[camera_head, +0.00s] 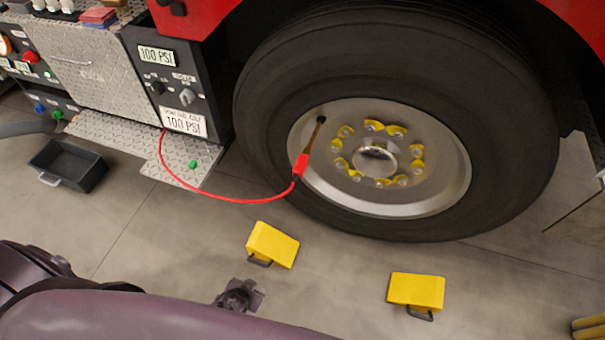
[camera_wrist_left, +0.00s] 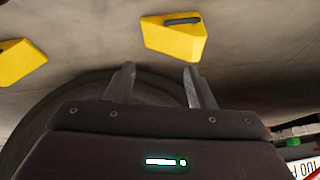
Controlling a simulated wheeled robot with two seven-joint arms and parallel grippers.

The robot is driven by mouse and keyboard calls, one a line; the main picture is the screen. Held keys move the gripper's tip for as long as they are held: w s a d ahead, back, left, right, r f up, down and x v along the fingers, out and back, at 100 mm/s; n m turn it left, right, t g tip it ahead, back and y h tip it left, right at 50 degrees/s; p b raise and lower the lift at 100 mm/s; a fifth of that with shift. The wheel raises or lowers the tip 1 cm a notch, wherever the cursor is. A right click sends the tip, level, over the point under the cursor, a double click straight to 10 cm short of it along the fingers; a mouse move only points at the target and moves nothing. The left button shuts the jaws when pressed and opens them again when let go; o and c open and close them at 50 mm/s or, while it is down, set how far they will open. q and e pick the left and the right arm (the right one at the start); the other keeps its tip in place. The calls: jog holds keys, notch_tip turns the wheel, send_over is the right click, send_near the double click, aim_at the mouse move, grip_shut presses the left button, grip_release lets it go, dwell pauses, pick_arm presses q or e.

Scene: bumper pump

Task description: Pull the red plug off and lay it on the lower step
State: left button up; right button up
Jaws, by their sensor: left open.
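The red plug (camera_head: 300,166) is at the end of a red hose (camera_head: 235,198). It sits on a long brass valve stem (camera_head: 315,134) that sticks out from the wheel rim. My right gripper is not in view.
Two yellow wheel chocks (camera_head: 273,244) (camera_head: 417,291) lie on the floor before the big tire (camera_head: 265,110). A black bin (camera_head: 68,168) stands at the left. The gauge panel (camera_head: 170,83) is above the step.

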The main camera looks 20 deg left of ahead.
aim_at(297, 176)
pick_arm(q)
jog(key=w+d+r+t+b, duration=0.2)
jog(key=w+r+t+b, duration=0.3)
jog(key=w, duration=0.5)
jog(key=w+d+r+t+b, duration=0.1)
jog(key=w+r+t+b, duration=0.1)
jog(key=w+r+b, duration=0.6)
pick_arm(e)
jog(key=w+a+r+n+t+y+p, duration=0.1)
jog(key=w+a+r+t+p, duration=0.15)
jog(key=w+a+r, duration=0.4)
pick_arm(q)
jog(key=w+d+r+t+b, duration=0.1)
jog(key=r+b, duration=0.1)
jog(key=r, duration=0.3)
jog(key=w+d+r+n+t+b, duration=0.1)
jog(key=w+r+t+b, duration=0.1)
jog(key=r, duration=0.3)
jog(key=w+d+r+n+t+h+b, duration=0.1)
jog(key=w+r+t+b, duration=0.1)
jog(key=r, duration=0.3)
jog(key=shift+w+d, duration=0.2)
jog(key=shift+d, duration=0.1)
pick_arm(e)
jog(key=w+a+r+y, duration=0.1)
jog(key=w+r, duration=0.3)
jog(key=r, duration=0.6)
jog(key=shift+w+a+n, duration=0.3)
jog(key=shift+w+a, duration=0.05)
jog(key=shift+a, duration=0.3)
